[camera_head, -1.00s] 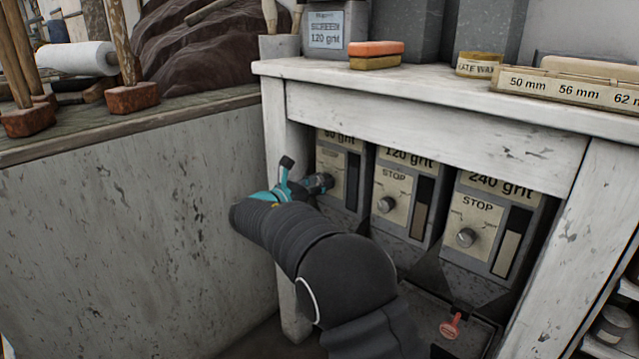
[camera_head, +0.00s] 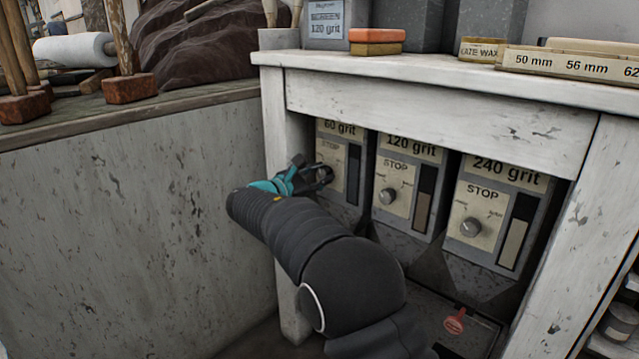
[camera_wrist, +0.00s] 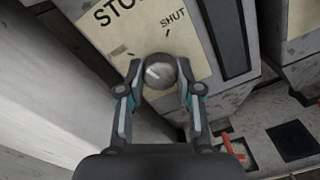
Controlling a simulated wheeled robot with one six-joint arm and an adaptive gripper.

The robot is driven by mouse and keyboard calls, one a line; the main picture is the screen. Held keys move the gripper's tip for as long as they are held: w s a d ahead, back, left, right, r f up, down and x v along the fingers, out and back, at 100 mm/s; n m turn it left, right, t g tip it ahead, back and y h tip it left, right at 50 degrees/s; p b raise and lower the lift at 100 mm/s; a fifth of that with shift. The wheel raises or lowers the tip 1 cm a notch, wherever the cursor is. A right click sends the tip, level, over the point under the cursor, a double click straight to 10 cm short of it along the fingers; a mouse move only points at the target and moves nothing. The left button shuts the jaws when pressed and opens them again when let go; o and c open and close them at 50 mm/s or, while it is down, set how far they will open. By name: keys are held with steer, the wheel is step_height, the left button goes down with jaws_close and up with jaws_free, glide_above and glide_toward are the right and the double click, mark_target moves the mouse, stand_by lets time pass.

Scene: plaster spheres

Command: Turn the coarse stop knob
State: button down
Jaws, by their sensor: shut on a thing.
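The coarse stop knob is the round grey metal knob (camera_wrist: 160,71) on the leftmost bin, marked 60 grit (camera_head: 339,128). It sits on a cream plate (camera_wrist: 112,35) lettered STO… and SHUT in the wrist view. My gripper (camera_wrist: 160,74) is shut on the knob, one finger on each side of it. In the head view my gripper (camera_head: 318,172) reaches the 60 grit plate from the left and hides most of the knob. The plate looks turned in the wrist view.
The 120 grit bin's knob (camera_head: 388,196) and the 240 grit bin's knob (camera_head: 471,227) stand to the right. A white table (camera_head: 430,115) overhangs the bins, with its leg close on the left. A red tag (camera_head: 455,321) lies low at the front.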

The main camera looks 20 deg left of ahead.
steer(key=m+b, duration=0.4)
steer(key=m, duration=0.2)
steer(key=shift+b, duration=0.35)
steer(key=m, duration=0.6)
steer(key=shift+r+y+b, duration=0.15)
steer(key=shift+y+b, duration=0.15)
steer(key=shift+b, duration=0.1)
steer(key=c, duration=0.8)
jaws_free()
steer(key=shift+o, duration=0.2)
steer(key=v, duration=1.2)
steer(key=shift+a, duration=0.15)
